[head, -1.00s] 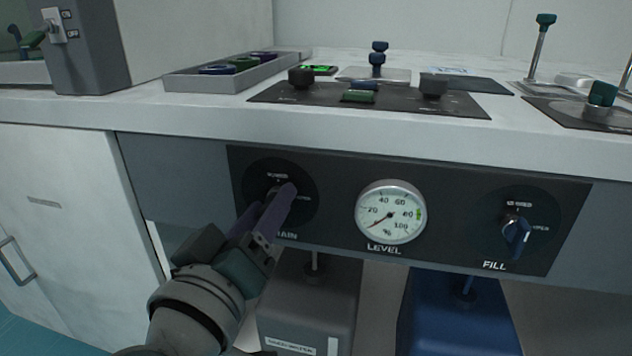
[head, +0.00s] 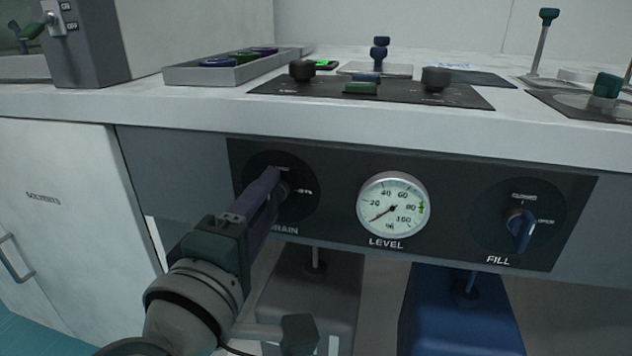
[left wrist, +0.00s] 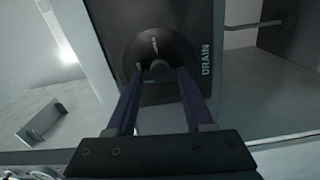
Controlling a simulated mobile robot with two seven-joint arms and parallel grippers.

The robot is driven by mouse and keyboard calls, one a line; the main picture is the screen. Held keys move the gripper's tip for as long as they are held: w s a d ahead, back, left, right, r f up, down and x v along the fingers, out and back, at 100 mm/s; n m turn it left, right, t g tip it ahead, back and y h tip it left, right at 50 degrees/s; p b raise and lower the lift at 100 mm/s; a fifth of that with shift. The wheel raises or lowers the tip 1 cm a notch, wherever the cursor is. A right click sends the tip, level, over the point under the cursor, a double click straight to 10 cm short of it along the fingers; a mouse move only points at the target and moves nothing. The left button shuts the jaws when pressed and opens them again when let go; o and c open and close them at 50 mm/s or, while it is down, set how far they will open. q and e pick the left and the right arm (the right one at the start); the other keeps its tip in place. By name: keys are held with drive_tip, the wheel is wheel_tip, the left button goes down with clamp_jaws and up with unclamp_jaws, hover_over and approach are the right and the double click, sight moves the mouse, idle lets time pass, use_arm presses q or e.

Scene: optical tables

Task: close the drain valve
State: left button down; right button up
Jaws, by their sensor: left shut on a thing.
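The drain valve (head: 283,191) sits on a round black dial at the left of the dark front panel, above the partly covered DRAIN label. My left gripper (head: 270,177) is shut on its handle, and the fingers hide most of it. In the left wrist view, the drain dial (left wrist: 175,48) lies ahead, with the grey valve hub (left wrist: 158,66) between the fingertips of my left gripper (left wrist: 157,80). The exact angle of the handle is hard to tell. My right gripper is not in view.
The level gauge (head: 393,207) is right of the drain dial, its needle near the low end. The blue fill valve handle (head: 521,231) hangs downward farther right. A grey container (head: 312,290) and a blue container (head: 460,315) stand below the panel. The worktop (head: 200,108) overhangs above.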

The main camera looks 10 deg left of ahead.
use_arm(q)
drive_tip(key=shift+n, duration=0.6)
drive_tip(key=shift+c, duration=1.4)
unclamp_jaws()
drive_tip(key=shift+s, duration=0.15)
drive_tip(key=s+p, duration=0.1)
drive_tip(key=s, duration=0.8)
drive_tip(key=shift+s+a, duration=0.15)
drive_tip(key=shift+s, duration=0.2)
